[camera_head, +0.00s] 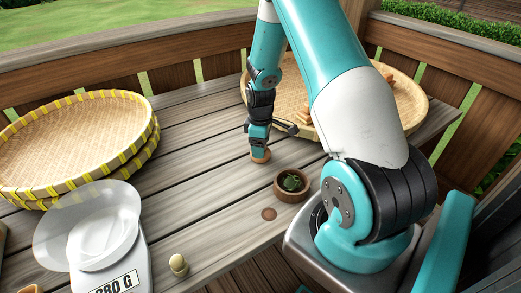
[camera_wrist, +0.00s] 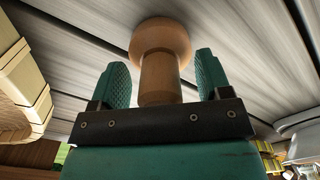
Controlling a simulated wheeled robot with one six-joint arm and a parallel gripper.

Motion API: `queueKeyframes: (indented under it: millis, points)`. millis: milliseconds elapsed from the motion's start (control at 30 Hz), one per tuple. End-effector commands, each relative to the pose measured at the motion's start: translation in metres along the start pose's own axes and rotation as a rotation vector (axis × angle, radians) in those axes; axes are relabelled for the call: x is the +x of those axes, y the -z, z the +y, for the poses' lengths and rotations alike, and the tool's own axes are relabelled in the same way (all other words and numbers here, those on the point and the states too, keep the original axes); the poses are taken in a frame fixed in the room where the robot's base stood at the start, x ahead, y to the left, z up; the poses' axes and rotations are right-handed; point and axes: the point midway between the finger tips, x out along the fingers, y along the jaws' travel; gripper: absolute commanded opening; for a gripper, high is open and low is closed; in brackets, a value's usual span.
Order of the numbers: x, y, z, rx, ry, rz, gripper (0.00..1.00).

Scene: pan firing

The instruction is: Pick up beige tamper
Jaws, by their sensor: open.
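A light-brown wooden tamper (camera_wrist: 160,75) with a wide rounded end stands between the fingers of my gripper (camera_wrist: 160,62) in the wrist view. Both fingers are open, with a gap on each side of its handle. In the head view the lower end of the tamper (camera_head: 260,156) shows on the table just below my gripper (camera_head: 259,143); its upper part is hidden. A smaller, paler beige knob-shaped piece (camera_head: 178,263) stands near the front table edge, away from my gripper. I cannot tell if it is also a tamper.
A small bowl with green leaves (camera_head: 292,187) and a flat brown disc (camera_head: 269,214) lie right of my gripper. A white scale (camera_head: 120,262) with a clear bowl is at front left. Stacked woven trays (camera_head: 75,140) stand left; another tray (camera_head: 415,105) is behind my arm.

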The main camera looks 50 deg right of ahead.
Motion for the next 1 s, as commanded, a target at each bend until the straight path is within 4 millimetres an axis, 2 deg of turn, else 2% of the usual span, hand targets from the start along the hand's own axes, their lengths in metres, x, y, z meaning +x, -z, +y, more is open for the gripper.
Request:
queueKeyframes:
  millis: [167, 267, 433, 467, 833, 1000]
  points:
    - [0.0, 0.0, 0.0, 0.0, -0.001, 0.0, 0.71]
    - [0.0, 0.0, 0.0, 0.0, 0.0, 0.0, 0.53]
    - [0.0, 0.0, 0.0, 0.0, 0.0, 0.0, 0.14]
    - [0.0, 0.0, 0.0, 0.0, 0.0, 0.0, 0.09]
    - [-0.001, 0.0, 0.0, 0.0, 0.001, -0.001, 0.1]
    - [-0.016, 0.0, 0.001, 0.0, -0.002, 0.001, 0.1]
